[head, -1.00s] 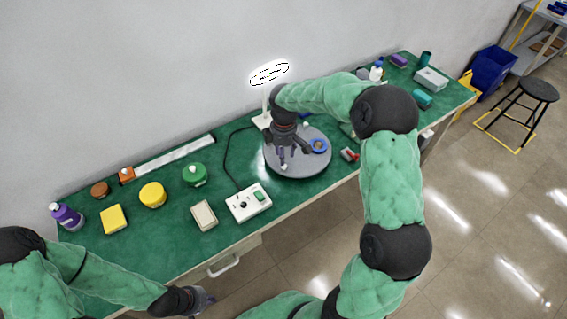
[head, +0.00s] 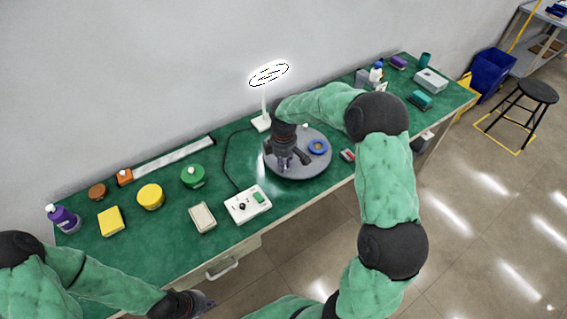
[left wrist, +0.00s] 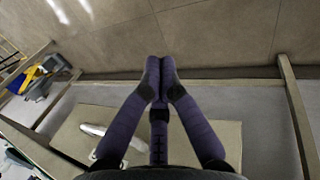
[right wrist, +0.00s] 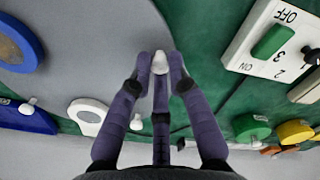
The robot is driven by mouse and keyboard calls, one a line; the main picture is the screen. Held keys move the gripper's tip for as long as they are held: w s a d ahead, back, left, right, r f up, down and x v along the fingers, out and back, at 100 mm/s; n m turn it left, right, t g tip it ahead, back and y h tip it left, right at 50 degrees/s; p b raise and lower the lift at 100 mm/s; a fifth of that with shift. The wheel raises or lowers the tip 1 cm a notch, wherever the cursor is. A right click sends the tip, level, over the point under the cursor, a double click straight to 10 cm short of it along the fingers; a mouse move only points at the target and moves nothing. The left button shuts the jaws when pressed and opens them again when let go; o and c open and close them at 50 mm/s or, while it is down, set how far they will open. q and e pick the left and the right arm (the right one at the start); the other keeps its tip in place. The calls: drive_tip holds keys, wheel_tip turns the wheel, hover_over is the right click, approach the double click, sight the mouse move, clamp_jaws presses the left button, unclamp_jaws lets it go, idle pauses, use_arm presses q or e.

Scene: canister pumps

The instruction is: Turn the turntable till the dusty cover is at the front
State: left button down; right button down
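The grey round turntable (head: 290,174) stands on the green bench; its disc fills the upper left of the right wrist view (right wrist: 110,45). A blue ring-shaped cover with a brownish, dusty-looking middle (head: 318,146) lies on its right side, and also shows in the right wrist view (right wrist: 14,46). My right gripper (head: 289,166) is low over the turntable's front left part. In the right wrist view its fingers close around a small white knob (right wrist: 160,63) at the disc's edge. A second white knob (head: 305,126) shows at the back. My left gripper (head: 207,303) is shut and empty, off the bench's front.
A white control box (head: 248,204) with a green switch sits left of the turntable. A white lamp base (head: 261,122) stands behind it. A small red item (head: 347,155) lies close on the right. Several jars and sponges occupy the bench's left part.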

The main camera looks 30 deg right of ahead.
sight(268, 157)
drive_tip(key=shift+w+a, duration=0.1)
drive_tip(key=shift+w+a+m+p, duration=0.3)
drive_tip(key=shift+w+m, duration=0.25)
drive_tip(key=shift+m, duration=0.15)
drive_tip(key=shift+w+a+m+p, duration=0.25)
drive_tip(key=shift+w+m, duration=0.25)
drive_tip(key=shift+m, duration=0.2)
drive_tip(key=shift+w+a+m+p, duration=0.2)
drive_tip(key=shift+w+m+p, duration=0.05)
drive_tip(key=shift+w+m, duration=0.55)
drive_tip(key=shift+w+a+m+p, duration=0.15)
drive_tip(key=shift+w+m+p, duration=0.05)
drive_tip(key=shift+w+m, duration=0.6)
drive_tip(key=shift+w+d+m+p, duration=0.1)
drive_tip(key=shift+w+m+p, duration=0.3)
drive_tip(key=shift+w+m, duration=1.05)
drive_tip(key=shift+w+d+m+p, duration=0.2)
drive_tip(key=shift+w+m, duration=0.5)
drive_tip(key=shift+m, duration=0.05)
drive_tip(key=shift+w+d+m+p, duration=0.15)
drive_tip(key=shift+w+d+m, duration=0.05)
drive_tip(key=shift+w+m, duration=0.5)
drive_tip(key=c, duration=1.2)
unclamp_jaws()
